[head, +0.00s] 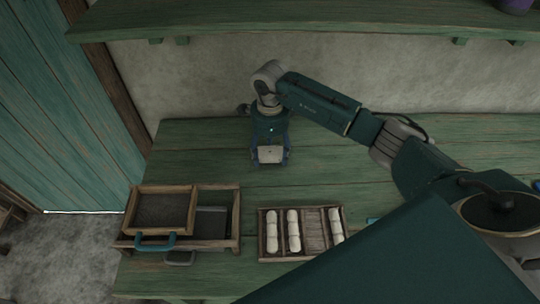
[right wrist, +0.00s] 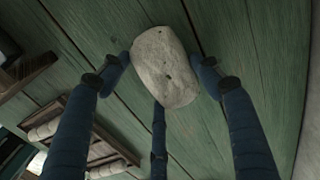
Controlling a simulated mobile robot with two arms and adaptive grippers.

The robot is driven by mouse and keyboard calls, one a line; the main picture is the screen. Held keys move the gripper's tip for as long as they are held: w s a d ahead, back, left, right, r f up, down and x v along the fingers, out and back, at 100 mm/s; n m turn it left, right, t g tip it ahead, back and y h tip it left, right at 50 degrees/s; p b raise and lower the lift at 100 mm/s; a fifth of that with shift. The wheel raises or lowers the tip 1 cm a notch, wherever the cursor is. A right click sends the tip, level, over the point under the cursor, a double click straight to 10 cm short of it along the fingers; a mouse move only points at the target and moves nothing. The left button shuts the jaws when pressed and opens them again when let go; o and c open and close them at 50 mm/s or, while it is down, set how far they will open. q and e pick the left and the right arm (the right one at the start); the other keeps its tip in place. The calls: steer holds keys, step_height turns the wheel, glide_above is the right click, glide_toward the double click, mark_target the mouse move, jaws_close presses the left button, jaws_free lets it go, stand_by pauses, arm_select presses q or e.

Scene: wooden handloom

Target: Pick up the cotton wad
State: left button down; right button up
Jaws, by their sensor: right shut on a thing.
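The cotton wad (head: 271,154) is a pale, speckled block held at the tips of my right gripper (head: 270,158), over the back of the green table. In the right wrist view the wad (right wrist: 164,67) sits between the blue fingers of the right gripper (right wrist: 165,75), with green planks behind it. The gripper is shut on it. I cannot tell whether the wad is clear of the table. My left gripper is not in view.
A wooden tray (head: 262,237) with several white rolls stands at the table's front. Left of it are stacked wooden boxes (head: 193,190) with a blue handle. A green shelf (head: 300,20) runs along the wall above. The table (head: 205,150) is clear around my right gripper.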

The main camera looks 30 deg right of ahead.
mark_target(270, 154)
step_height(270, 154, up, 5)
steer(key=shift+w+r+b, duration=0.1)
steer(key=shift+b, duration=0.7)
steer(key=s+a+b, duration=0.1)
steer(key=s+a, duration=0.1)
steer(key=s, duration=0.3)
steer(key=s+a+b, duration=0.1)
steer(key=s+a, duration=0.2)
steer(key=s, duration=0.3)
steer(key=s+a+b, duration=0.2)
steer(key=s+a, duration=0.1)
steer(key=s, duration=0.2)
steer(key=shift+s+r, duration=0.15)
steer(key=shift+s, duration=0.1)
steer(key=shift+s+a, duration=0.25)
steer(key=shift+s, duration=0.45)
steer(key=shift+r, duration=0.1)
